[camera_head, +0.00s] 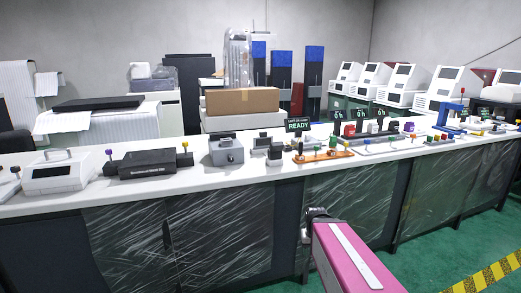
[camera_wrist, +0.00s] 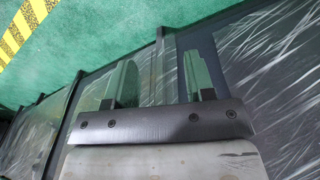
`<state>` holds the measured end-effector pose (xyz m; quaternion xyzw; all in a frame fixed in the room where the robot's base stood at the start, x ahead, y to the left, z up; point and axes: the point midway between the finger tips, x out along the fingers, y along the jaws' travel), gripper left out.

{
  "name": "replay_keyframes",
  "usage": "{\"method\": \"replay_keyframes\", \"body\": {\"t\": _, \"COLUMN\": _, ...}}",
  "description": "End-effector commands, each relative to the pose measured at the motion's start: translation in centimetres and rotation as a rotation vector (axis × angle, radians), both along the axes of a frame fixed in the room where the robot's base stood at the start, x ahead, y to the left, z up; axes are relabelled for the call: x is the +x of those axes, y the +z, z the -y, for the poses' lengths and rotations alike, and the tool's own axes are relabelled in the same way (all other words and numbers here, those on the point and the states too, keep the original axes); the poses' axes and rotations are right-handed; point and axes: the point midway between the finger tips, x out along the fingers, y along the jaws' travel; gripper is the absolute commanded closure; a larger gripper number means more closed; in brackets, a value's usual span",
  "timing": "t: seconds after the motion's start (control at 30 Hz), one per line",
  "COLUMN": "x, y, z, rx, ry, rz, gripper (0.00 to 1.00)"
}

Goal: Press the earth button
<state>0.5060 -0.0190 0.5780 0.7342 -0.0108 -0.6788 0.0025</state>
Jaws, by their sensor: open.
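A long white bench top (camera_head: 60,203) carries several small machines with coloured knobs and buttons. No button can be read as the earth button at this size. An orange base with small coloured knobs (camera_head: 322,155) sits near the bench's middle, by a dark sign reading READY (camera_head: 297,125). A grey box device (camera_head: 225,151) and a black box device (camera_head: 148,163) stand to its left. My gripper (camera_wrist: 160,78) shows in the wrist view with two fingers apart and nothing between them. It is in front of the bench's wrapped lower panels, over green floor.
Plastic-wrapped panels (camera_head: 345,205) form the bench front. A cardboard box (camera_head: 242,101) and several white machines (camera_head: 400,83) stand behind the bench. A white device with a handle (camera_head: 60,173) is at the far left. Green floor (camera_head: 430,255) with yellow-black tape (camera_head: 490,276) is free at the lower right.

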Motion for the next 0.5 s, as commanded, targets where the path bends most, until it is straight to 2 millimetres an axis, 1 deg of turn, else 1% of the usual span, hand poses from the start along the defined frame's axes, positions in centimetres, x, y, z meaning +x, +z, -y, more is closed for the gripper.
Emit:
{"method": "replay_keyframes", "body": {"t": 0.03, "x": -1.4, "y": -0.1, "z": -0.9, "rx": 0.008, "ry": 0.007, "rz": -0.028, "gripper": 0.51}}
{"method": "replay_keyframes", "body": {"t": 0.13, "x": -2.6, "y": -0.3, "z": -1.7, "rx": 0.016, "ry": 0.011, "rz": -0.062, "gripper": 0.51}}
{"method": "replay_keyframes", "body": {"t": 0.23, "x": -3.0, "y": -0.4, "z": -2.0, "rx": 0.019, "ry": 0.012, "rz": -0.074, "gripper": 0.51}}
{"method": "replay_keyframes", "body": {"t": 0.43, "x": -2.9, "y": -0.4, "z": -1.9, "rx": 0.019, "ry": 0.012, "rz": -0.074, "gripper": 0.51}}
{"method": "replay_keyframes", "body": {"t": 0.47, "x": -2.9, "y": -0.4, "z": -1.9, "rx": 0.019, "ry": 0.012, "rz": -0.074, "gripper": 0.60}}
{"method": "replay_keyframes", "body": {"t": 0.5, "x": -2.9, "y": -0.4, "z": -1.9, "rx": 0.019, "ry": 0.012, "rz": -0.073, "gripper": 0.73}}
